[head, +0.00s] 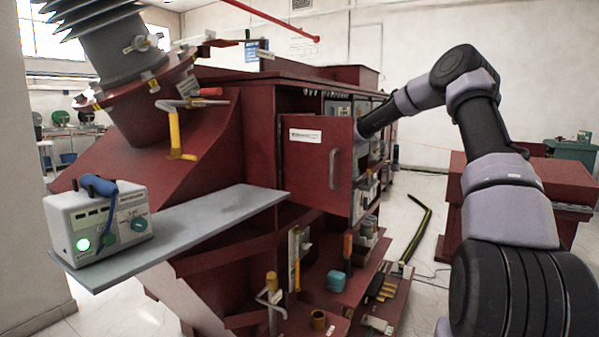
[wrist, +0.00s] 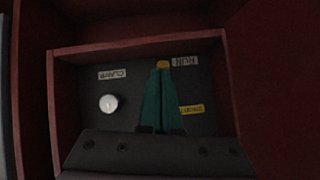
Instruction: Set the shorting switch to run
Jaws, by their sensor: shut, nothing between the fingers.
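In the wrist view, a dark panel (wrist: 90,125) sits inside a red recess, with its labels upside down. A white label reading RUN (wrist: 184,61) is at the upper right, and a yellow label (wrist: 191,109), apparently SHORT, is lower right. My gripper (wrist: 161,72) has its two green fingers together, pointing at the panel between the labels. A small yellow piece (wrist: 163,64) shows just past the fingertips, close to RUN; it may be the shorting switch's tip. The fingers hide whatever lies behind them, and contact is unclear. In the head view my gripper is hidden behind the red door.
A round white knob (wrist: 108,103) sits below the CLAMP label (wrist: 112,74). Red walls close in around the panel. In the head view, the red door (head: 305,165) stands open beside my forearm. A grey shelf (head: 215,215) holds a test box (head: 100,225).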

